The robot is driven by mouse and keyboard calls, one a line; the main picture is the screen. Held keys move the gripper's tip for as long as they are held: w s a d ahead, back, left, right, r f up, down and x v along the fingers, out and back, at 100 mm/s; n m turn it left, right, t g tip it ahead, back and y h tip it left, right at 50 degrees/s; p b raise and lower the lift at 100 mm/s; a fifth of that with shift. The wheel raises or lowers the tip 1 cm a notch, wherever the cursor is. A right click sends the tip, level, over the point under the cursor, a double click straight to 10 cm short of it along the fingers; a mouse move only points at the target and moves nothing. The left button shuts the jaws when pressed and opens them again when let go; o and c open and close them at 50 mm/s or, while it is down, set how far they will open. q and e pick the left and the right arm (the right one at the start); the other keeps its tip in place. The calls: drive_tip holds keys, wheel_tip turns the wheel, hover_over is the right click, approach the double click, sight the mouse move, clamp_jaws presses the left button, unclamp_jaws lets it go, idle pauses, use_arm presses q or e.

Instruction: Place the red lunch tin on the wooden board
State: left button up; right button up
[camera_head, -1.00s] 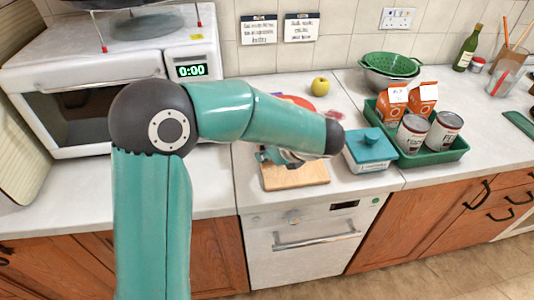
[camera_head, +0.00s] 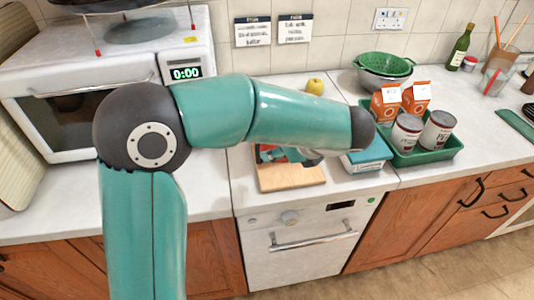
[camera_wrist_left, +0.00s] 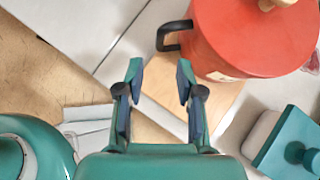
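The red lunch tin (camera_wrist_left: 250,40) is at the upper right of the left wrist view, with a black side handle and a wooden knob on its lid. It overlaps the wooden board (camera_wrist_left: 215,100) in that view; I cannot tell whether it rests on it. In the head view the board (camera_head: 292,179) lies on the counter above the white appliance door, and my arm hides most of what stands behind it. My left gripper (camera_wrist_left: 158,75) is open and empty over the board, its fingertips apart from the tin, short of the handle. My right gripper is not in view.
A teal-lidded box (camera_head: 368,156) stands just right of the board. Right of it, a green tray (camera_head: 440,154) holds cans and orange cartons. A green colander (camera_head: 384,64) and a yellow apple (camera_head: 315,86) are behind. A white oven (camera_head: 75,75) is at left.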

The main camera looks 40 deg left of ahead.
use_arm(q)
drive_tip(key=shift+v, duration=2.3)
